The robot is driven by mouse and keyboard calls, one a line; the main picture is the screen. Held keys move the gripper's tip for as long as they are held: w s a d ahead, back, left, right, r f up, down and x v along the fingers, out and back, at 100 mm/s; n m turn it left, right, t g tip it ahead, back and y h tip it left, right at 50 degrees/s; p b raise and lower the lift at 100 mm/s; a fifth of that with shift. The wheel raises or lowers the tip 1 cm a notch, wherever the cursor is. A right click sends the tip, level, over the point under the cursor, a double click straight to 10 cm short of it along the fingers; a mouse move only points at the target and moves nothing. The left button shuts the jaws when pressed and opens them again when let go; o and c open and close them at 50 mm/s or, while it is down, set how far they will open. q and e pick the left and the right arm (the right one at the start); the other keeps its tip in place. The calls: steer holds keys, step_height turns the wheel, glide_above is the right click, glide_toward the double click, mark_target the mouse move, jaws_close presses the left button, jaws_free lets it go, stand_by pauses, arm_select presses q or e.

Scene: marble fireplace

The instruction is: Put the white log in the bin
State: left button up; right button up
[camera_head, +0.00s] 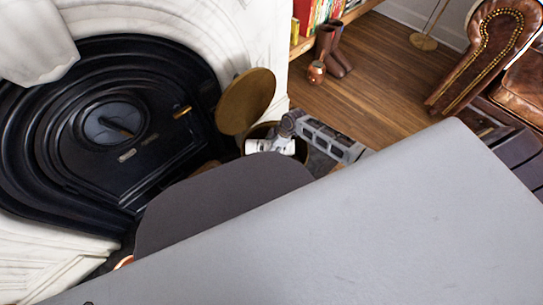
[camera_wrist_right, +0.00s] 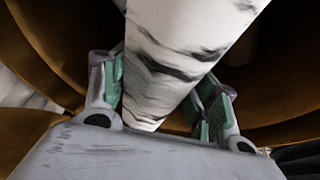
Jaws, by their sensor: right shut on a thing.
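The white log, pale with dark bark-like marks, fills the middle of the right wrist view (camera_wrist_right: 175,60). My right gripper (camera_wrist_right: 160,100) has its green-padded fingers on both sides of it and is shut on it. Behind the log is the curved, bronze-coloured inside of the bin (camera_wrist_right: 45,45). In the head view the round bin (camera_head: 302,150) stands beside the fireplace with its brass lid (camera_head: 246,101) raised. My right gripper is at the bin's opening, with a small white piece, likely the log (camera_head: 259,146), showing within the rim. My left gripper is out of view.
The black fireplace (camera_head: 110,125) with its marble surround (camera_head: 150,18) is at the left. Boots (camera_head: 335,52) and a shelf of books stand behind. A leather armchair (camera_head: 490,50) is at the right.

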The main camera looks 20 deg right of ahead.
step_height(320, 180, down, 2)
steer(key=shift+f+b, duration=0.1)
steer(key=shift+b, duration=0.35)
steer(key=shift+f, duration=0.55)
arm_select(q)
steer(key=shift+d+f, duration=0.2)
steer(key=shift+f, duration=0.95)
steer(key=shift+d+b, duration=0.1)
steer(key=shift+b, duration=0.2)
arm_select(e)
steer(key=shift+f, duration=0.1)
steer(key=shift+f+b, duration=0.7)
steer(key=shift+f, duration=0.65)
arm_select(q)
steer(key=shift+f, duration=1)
arm_select(e)
steer(key=shift+f, duration=0.45)
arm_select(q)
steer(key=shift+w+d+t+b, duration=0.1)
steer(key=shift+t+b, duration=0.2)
arm_select(e)
steer(key=shift+f, duration=0.15)
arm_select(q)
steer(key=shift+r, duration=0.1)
arm_select(e)
steer(key=o, duration=1.3)
